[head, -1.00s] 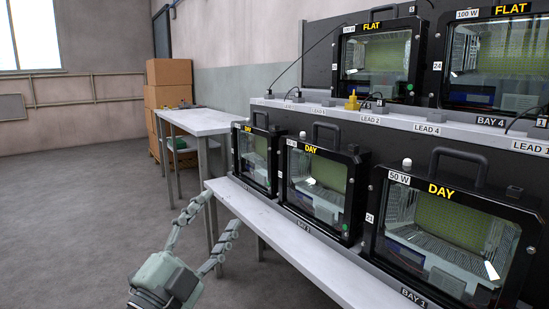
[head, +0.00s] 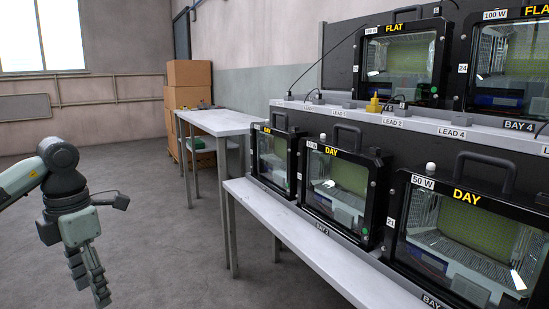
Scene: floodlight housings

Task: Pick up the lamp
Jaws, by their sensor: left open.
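Several black-framed floodlight lamps with glass fronts and top handles stand on the right. On the lower shelf are three marked DAY: a left one (head: 272,160), a middle one (head: 338,190) and a near right one (head: 470,235) tagged 50 W. On the upper level are two marked FLAT, a left one (head: 403,65) and a right one (head: 510,70) cut by the picture edge. I cannot tell which one is the task's lamp. My left gripper (head: 89,283) is open and empty, pointing down over the floor, well left of the lamps. My right gripper is not in view.
The lower shelf (head: 300,235) has a narrow clear front strip. The upper ledge (head: 350,113) carries LEAD labels, dark cables and a yellow plug (head: 374,103). A white table (head: 218,122) and stacked cardboard boxes (head: 188,85) stand behind. The floor at left is clear.

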